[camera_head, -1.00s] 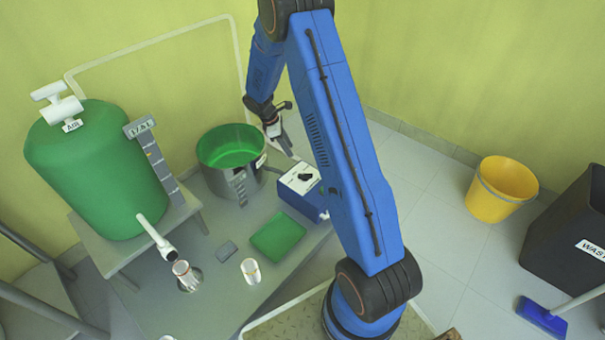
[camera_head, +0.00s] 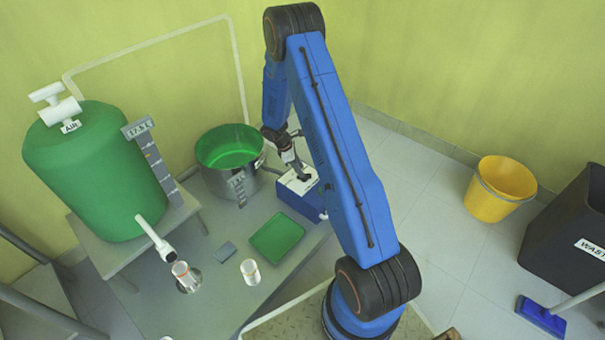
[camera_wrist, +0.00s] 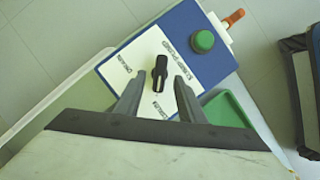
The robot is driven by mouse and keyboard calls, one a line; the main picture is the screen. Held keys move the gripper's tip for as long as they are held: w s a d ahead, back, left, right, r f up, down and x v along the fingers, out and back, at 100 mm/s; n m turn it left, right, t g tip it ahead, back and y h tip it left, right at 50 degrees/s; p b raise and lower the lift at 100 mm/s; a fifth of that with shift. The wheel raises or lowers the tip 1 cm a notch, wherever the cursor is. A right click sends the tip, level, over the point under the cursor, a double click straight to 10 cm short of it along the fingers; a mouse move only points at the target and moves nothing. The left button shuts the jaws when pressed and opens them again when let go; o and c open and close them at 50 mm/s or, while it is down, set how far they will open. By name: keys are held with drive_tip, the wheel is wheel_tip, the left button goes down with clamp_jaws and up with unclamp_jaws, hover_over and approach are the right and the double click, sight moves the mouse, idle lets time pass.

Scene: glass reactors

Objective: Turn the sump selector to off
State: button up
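The sump selector is a black pointer knob (camera_wrist: 160,73) on the white face of a blue box (camera_wrist: 132,41). Small printed labels surround it, too blurred for me to read surely. In the wrist view the knob lies between and slightly beyond the two fingertips of my gripper (camera_wrist: 160,80). The fingers are apart, with a visible gap on each side of the knob. In the head view my gripper (camera_head: 298,172) is over the blue box (camera_head: 298,198) and partly covers the knob.
A green button (camera_wrist: 204,41) sits on the same box. A steel pot (camera_head: 230,160) with a green inside stands behind. A yellow bucket (camera_head: 500,190) is at right.

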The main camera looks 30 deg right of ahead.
drive_tip(key=shift+x, duration=1.7)
drive_tip(key=shift+c, duration=0.6)
clamp_jaws()
drive_tip(key=m+g+y, duration=0.1)
drive_tip(key=m, duration=0.3)
drive_tip(key=shift+w+d+m, duration=0.1)
drive_tip(key=shift+m, duration=0.2)
drive_tip(key=shift+w+d+m+g+y, duration=0.1)
drive_tip(key=shift+m+g+y, duration=0.55)
drive_tip(key=shift+m, duration=1.35)
